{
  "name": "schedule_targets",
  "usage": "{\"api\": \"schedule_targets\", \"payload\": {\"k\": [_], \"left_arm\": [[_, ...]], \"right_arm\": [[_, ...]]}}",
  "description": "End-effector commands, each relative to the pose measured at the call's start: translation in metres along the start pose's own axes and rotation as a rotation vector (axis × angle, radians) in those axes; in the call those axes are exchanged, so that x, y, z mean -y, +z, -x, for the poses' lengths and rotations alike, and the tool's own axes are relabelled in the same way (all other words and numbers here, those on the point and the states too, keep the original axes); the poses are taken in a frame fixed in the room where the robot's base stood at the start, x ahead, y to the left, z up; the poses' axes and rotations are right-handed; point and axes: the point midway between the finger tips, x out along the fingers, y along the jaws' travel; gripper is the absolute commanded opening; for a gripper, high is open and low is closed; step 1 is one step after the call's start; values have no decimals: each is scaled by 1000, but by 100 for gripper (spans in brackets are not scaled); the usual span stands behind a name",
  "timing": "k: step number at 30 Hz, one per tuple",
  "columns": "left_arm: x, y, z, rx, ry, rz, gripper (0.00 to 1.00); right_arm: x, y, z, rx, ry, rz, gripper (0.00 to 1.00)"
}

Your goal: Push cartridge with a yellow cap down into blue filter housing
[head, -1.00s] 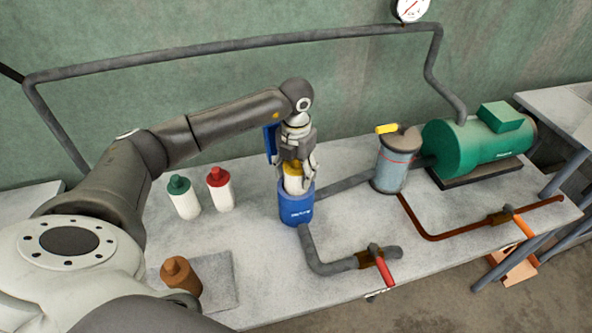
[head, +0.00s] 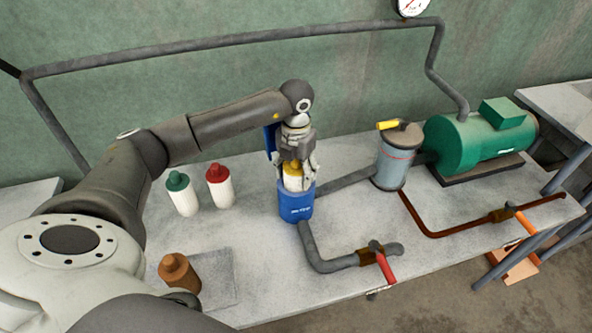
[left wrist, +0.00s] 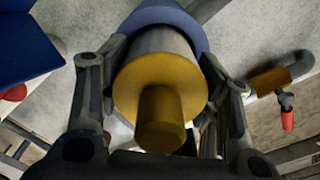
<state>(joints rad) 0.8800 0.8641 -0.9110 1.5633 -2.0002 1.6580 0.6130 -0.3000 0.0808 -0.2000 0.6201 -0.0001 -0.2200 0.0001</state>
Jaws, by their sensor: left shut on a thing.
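The cartridge with a yellow cap (head: 293,177) stands upright in the mouth of the blue filter housing (head: 296,205), its lower part hidden inside the housing. My left gripper (head: 296,172) comes down from above and is shut on the cartridge, a finger on each side. In the left wrist view, the yellow cap (left wrist: 160,95) sits between the two fingers, with the pale cartridge body and the blue rim of the housing (left wrist: 165,16) beyond it. My right gripper does not show.
White cartridges with green (head: 177,181) and red caps (head: 216,172) stand left of the housing. A grey pipe with a red-handled valve (head: 384,267) runs front right. A canister (head: 393,165) and green pump (head: 465,145) are farther right.

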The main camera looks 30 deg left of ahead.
Motion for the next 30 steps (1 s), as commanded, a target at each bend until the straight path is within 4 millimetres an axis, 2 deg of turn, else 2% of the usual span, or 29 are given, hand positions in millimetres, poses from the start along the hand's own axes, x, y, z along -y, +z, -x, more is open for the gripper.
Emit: {"api": "schedule_targets", "payload": {"k": [14,15,20,21,30], "left_arm": [[0,0,-16,0,0,0,28],[0,0,-16,0,0,0,59],[0,0,-15,0,0,0,80],[0,0,-15,0,0,0,83],[0,0,-15,-1,0,0,83]], "right_arm": [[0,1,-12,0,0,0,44],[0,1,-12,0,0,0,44],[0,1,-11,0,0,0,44],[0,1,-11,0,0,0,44],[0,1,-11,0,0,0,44]]}}
